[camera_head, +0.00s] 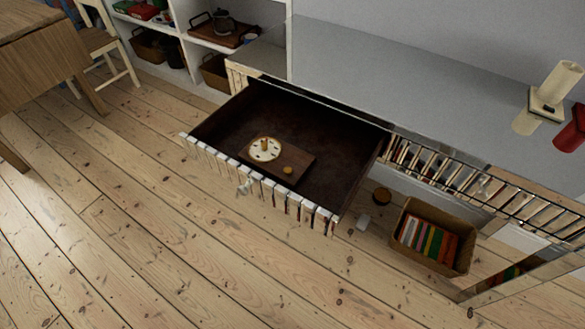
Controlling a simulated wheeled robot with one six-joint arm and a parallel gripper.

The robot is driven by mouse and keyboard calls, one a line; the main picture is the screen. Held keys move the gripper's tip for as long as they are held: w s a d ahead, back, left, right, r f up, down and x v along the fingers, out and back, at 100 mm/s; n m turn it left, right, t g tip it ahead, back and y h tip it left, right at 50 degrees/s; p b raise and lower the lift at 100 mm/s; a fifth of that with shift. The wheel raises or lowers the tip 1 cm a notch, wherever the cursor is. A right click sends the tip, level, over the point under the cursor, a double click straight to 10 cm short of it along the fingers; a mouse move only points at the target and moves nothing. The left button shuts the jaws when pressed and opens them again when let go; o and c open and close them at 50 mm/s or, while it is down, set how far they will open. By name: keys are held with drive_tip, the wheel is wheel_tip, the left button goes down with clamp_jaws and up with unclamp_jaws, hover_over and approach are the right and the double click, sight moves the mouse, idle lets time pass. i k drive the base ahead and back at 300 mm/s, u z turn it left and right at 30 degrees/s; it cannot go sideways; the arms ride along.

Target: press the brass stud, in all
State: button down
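A dark wooden board (297,159) lies in the open drawer (335,160). On the board is a small round brass stud (288,170), towards its right front part. To the stud's left sits a cream round dial (256,153) with dark marks and a brass piece (264,144) standing at its middle. Nothing touches the stud or covers it. I cannot tell from this view how far the stud stands out of the board. My gripper is not in view.
The drawer's front is a striped edge (262,187) with a pale knob (244,187). A grey cabinet top (400,85) lies behind it, with a cream object (548,98) and a red one (572,130) at right. A box of books (405,222) stands on the floor. Floorboards (180,250) in front are clear.

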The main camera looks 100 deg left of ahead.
sight(287, 171)
drive_tip(key=k, duration=1.4)
drive_tip(key=u, duration=1.8)
